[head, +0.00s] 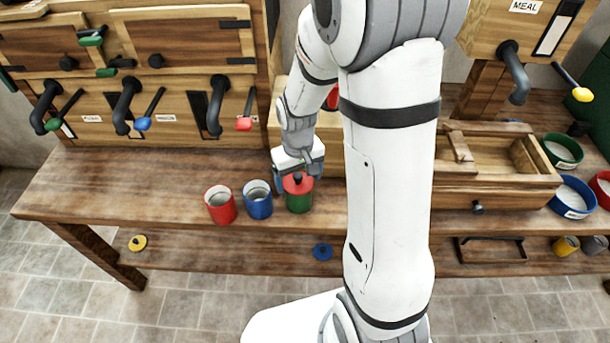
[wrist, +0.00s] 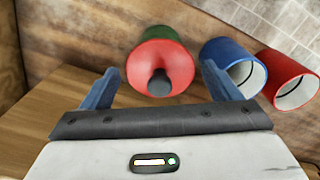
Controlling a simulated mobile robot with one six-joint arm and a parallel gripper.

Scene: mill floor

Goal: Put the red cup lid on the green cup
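The red cup lid (head: 297,184), with a dark knob, sits on top of the green cup (head: 299,203) on the bench. In the wrist view the red lid (wrist: 148,62) covers the cup's mouth, with the green cup (wrist: 166,34) showing behind its edge. It looks level with the rim. My gripper (head: 297,178) is just above the lid. In the wrist view my gripper's fingers (wrist: 160,72) are spread wide, one on each side of the knob, with visible gaps and nothing held between them.
An open blue cup (head: 258,206) and an open red cup (head: 221,211) stand left of the green cup. A yellow lid (head: 138,243) and a blue lid (head: 322,252) lie on the lower shelf. A wooden drawer box (head: 480,185) is at right. The bench's left part is clear.

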